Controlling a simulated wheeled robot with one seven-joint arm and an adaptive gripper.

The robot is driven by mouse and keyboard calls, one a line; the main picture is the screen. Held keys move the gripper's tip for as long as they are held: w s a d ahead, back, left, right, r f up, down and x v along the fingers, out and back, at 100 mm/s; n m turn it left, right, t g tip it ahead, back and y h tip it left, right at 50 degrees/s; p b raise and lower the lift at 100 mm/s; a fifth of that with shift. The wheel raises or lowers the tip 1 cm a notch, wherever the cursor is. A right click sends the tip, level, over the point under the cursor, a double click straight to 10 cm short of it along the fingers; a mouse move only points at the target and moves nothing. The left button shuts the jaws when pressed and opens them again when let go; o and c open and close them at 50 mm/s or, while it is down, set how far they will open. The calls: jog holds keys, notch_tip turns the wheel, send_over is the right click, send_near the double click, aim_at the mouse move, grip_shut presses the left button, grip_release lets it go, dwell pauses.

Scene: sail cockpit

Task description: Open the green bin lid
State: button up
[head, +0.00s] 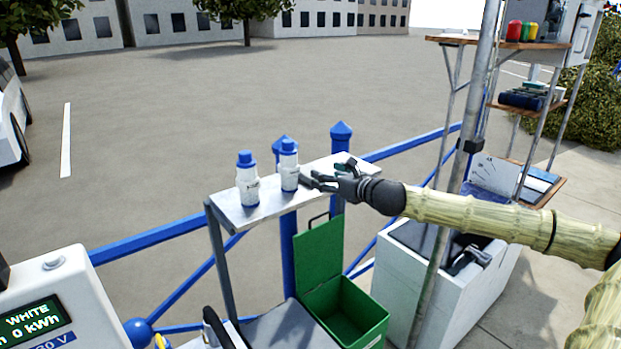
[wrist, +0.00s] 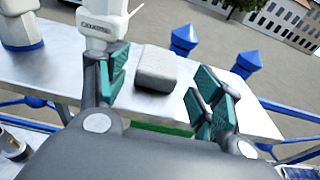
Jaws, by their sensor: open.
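The green bin (head: 365,325) stands below the small shelf in the head view. Its green lid (head: 319,258) stands raised, nearly upright, with a dark handle at its top edge, and the bin's inside shows. A strip of green under the shelf edge in the wrist view (wrist: 160,129) looks like part of the lid or bin. My gripper (head: 325,178) is at the shelf, above the lid and apart from it. In the wrist view my gripper (wrist: 160,88) is open, its teal-padded fingers on either side of a pale grey block (wrist: 157,68) on the shelf.
Two white bottles with blue caps, left (head: 247,180) and right (head: 289,166), stand on the metal shelf (head: 235,213). Blue railing (head: 150,240) runs behind. A metal pole (head: 470,130) and a white cabinet (head: 400,275) stand right of the bin.

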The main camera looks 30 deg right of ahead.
aim_at(305, 176)
jog(key=shift+w+a+f+b, duration=0.1)
jog(key=shift+w+f+b, duration=0.1)
jog(key=shift+w+b, duration=0.6)
jog(key=shift+w, duration=0.15)
jog(key=shift+w+f, duration=0.1)
jog(key=shift+w+f, duration=0.2)
jog(key=shift+w, duration=0.3)
jog(key=shift+w+f, duration=0.2)
jog(key=shift+w, duration=0.3)
jog(key=shift+w+f, duration=0.15)
jog(key=shift+w, duration=0.55)
jog(key=shift+w+f, duration=0.1)
jog(key=shift+w, duration=0.6)
jog(key=c, duration=0.8)
jog(key=shift+r, duration=0.1)
